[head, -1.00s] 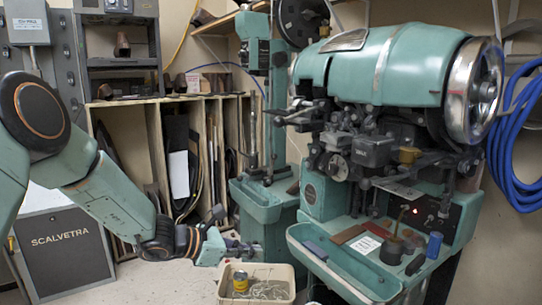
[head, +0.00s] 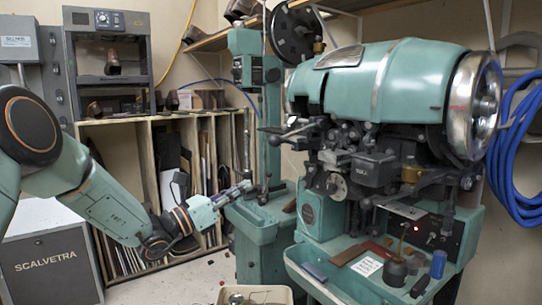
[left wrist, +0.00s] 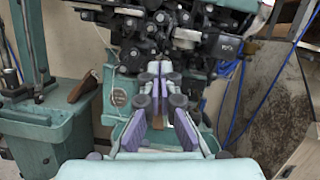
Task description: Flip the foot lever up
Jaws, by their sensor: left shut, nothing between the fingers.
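The green sole stitcher (head: 385,85) stands at the right in the head view, with its tray (head: 330,275) low in front. It also shows in the left wrist view (left wrist: 165,20). I cannot make out the foot lever in either view; the machine's lower part is cut off by the head picture's bottom edge. My left gripper (head: 240,191) is shut and empty, left of the stitcher and in front of the narrow green machine. In the left wrist view its fingers (left wrist: 158,72) point towards the stitcher's front. My right gripper is not in view.
The narrow green machine (head: 258,225) stands close behind my left gripper. A cream bin (head: 255,292) is on the floor at the bottom edge. A wooden rack (head: 150,150) and a grey SCALVETRA cabinet (head: 50,265) stand at the left. Some floor (head: 180,280) is clear.

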